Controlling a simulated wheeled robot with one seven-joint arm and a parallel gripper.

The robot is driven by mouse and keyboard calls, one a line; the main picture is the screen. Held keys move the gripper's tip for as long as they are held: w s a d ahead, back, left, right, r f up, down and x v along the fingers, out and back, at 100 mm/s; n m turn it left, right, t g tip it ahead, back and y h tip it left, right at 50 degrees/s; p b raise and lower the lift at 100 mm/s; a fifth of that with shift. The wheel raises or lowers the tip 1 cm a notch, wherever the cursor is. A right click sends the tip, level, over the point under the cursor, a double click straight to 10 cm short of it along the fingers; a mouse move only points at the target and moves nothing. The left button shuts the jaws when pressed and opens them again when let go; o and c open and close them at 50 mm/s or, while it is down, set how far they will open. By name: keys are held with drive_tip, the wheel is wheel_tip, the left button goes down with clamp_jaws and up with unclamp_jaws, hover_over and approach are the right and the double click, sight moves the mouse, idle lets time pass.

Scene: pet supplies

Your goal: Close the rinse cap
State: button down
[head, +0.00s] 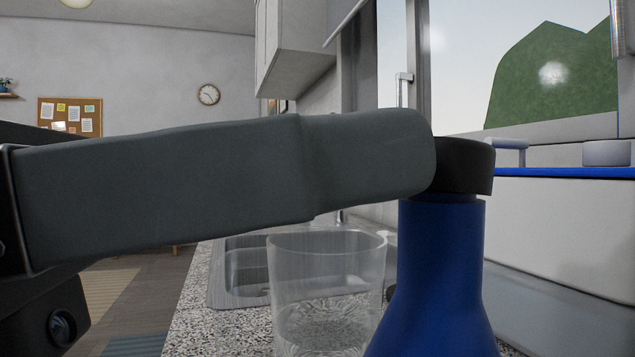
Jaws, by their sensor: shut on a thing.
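The rinse bottle (440,275) is dark blue and stands upright at the right of the head view, its base cut off by the lower edge. Its black cap (468,166) sits on top of the neck, with a thin dark line below it. My gripper (428,150) reaches in from the left and is shut on the cap. Its large grey near finger covers the cap's left part. The far finger is hidden. I cannot tell how tightly the cap is seated.
A clear glass (325,300) stands just left of the bottle, below my finger. Behind it is a steel sink (240,265) in the speckled counter (205,325). A window and a blue-edged ledge (560,173) are behind the bottle at right.

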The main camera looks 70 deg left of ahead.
idle(0.4)
drive_tip(key=c, duration=1.3)
unclamp_jaws()
drive_tip(key=shift+p+v, duration=0.95)
drive_tip(key=shift+v, duration=3)
